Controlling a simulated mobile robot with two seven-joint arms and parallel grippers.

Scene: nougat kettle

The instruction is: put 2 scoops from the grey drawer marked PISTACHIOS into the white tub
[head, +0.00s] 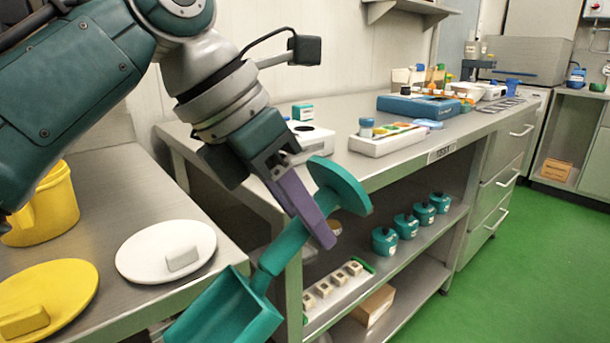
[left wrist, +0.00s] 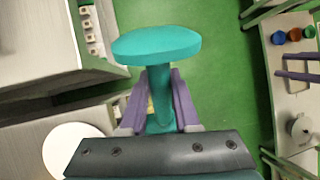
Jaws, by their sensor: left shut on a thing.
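My left gripper (head: 308,207) is shut on the handle of a teal scoop (head: 229,312). The scoop hangs in front of the bench end with its bowl low at the bottom edge of the head view. In the left wrist view the purple fingers (left wrist: 160,100) clasp the handle below the scoop's round teal end (left wrist: 156,44). My right gripper is in neither view. I cannot make out the grey drawer marked PISTACHIOS or the white tub in these frames.
A white lid (head: 150,248), a yellow lid (head: 60,290) and a yellow bucket (head: 52,208) are on the left table. The steel bench (head: 340,150) bears trays and a blue case (head: 418,107). Several teal jars (head: 384,241) stand on its shelf. Green floor (head: 500,290) is clear at right.

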